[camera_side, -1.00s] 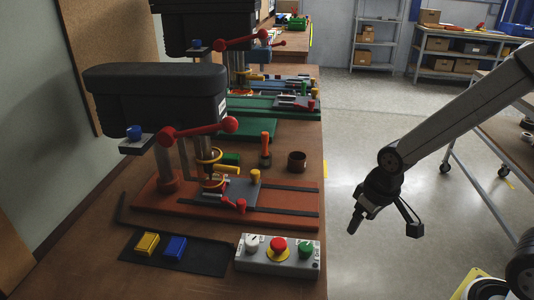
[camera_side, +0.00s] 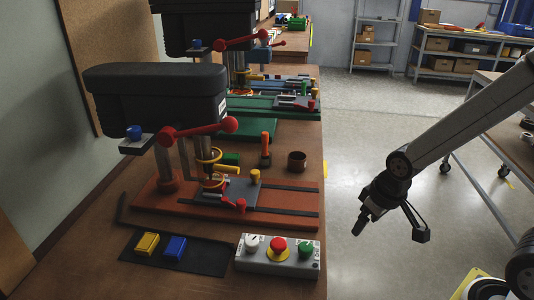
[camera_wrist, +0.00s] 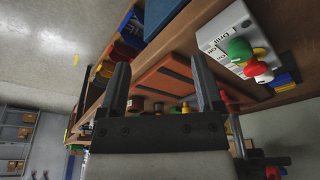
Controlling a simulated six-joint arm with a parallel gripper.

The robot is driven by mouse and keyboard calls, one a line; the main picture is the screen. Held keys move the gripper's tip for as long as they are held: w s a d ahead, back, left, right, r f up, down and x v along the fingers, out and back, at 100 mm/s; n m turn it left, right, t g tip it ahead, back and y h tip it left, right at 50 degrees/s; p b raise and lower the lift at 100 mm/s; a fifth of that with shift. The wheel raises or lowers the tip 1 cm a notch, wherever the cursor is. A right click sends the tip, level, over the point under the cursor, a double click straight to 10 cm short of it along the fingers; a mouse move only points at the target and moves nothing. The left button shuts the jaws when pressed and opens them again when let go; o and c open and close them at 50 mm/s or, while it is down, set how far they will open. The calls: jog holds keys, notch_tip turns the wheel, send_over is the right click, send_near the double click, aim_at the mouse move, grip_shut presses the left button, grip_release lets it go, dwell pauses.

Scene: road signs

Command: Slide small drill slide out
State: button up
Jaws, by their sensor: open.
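The small drill (camera_side: 155,95) stands on the near bench, with a black head, a red lever and a red base (camera_side: 295,209). Its slide, a grey plate (camera_side: 238,190), sits on the dark rails under the drill bit, at the left part of the base. A yellow knob (camera_side: 255,176) stands on the plate and a red clamp lies at its front. My gripper (camera_side: 360,226) hangs in free air to the right of the bench, apart from the drill. In the wrist view my gripper (camera_wrist: 161,82) is open and empty, with the red base (camera_wrist: 160,82) seen beyond its fingers.
A control box (camera_side: 277,258) with white, red and green knobs stands at the bench's front edge. Yellow and blue blocks (camera_side: 160,246) lie on a dark mat to its left. A brown cup (camera_side: 297,161) and an orange-handled tool (camera_side: 266,150) stand behind the base.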

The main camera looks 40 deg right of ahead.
jog(key=shift+c, duration=0.4)
jog(key=t, duration=0.2)
send_near(255, 172)
jog(key=shift+x, duration=0.8)
jog(key=shift+w+f, duration=0.1)
jog(key=shift+x, duration=3.75)
